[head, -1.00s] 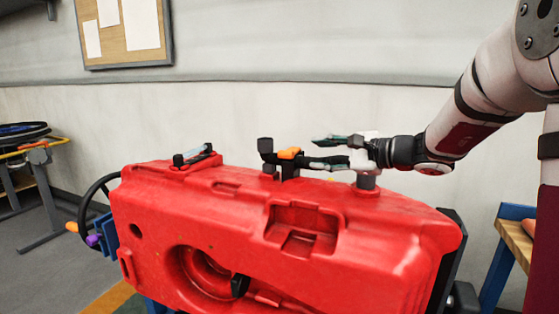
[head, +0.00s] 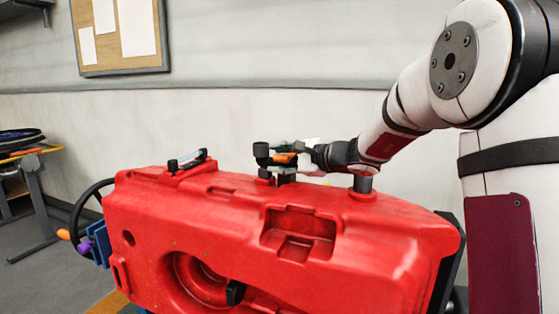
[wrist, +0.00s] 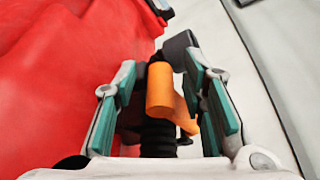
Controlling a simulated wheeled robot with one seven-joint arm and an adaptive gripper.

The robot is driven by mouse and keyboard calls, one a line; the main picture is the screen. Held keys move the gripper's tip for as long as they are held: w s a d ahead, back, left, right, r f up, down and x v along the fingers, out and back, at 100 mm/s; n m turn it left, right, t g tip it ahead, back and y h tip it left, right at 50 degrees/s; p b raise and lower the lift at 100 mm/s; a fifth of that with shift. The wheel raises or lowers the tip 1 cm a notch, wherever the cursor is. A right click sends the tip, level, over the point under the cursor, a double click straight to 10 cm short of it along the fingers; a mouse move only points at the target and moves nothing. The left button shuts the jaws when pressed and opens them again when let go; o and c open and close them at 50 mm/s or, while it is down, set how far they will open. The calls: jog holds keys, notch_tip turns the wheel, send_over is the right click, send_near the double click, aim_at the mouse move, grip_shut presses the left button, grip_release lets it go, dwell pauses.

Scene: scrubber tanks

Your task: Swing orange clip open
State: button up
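The orange clip (head: 284,158) sits on a black fitting (head: 263,150) on top of the red tank (head: 250,205). In the wrist view the orange clip (wrist: 160,90) lies between the two teal-padded fingers of my gripper (wrist: 172,100). The fingers are apart, with a visible gap on each side of the clip. A second orange part shows lower right of it, partly behind the right finger. A black ribbed piece runs below the clip. In the head view my gripper (head: 296,150) is level with the clip at its right side, and its fingers partly hide the fitting.
A grey post (head: 362,182) on a red cap stands on the tank, right of the clip and under my wrist. A small black-and-grey latch (head: 187,160) lies on the tank's left end. A black steering wheel (head: 85,212) is further left. The wall is behind.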

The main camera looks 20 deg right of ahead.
jog(key=c, duration=0.8)
jog(key=shift+f, duration=0.1)
grip_shut()
jog(key=shift+s+g+p, duration=0.1)
jog(key=shift+g+p, duration=0.2)
jog(key=shift+p, duration=0.35)
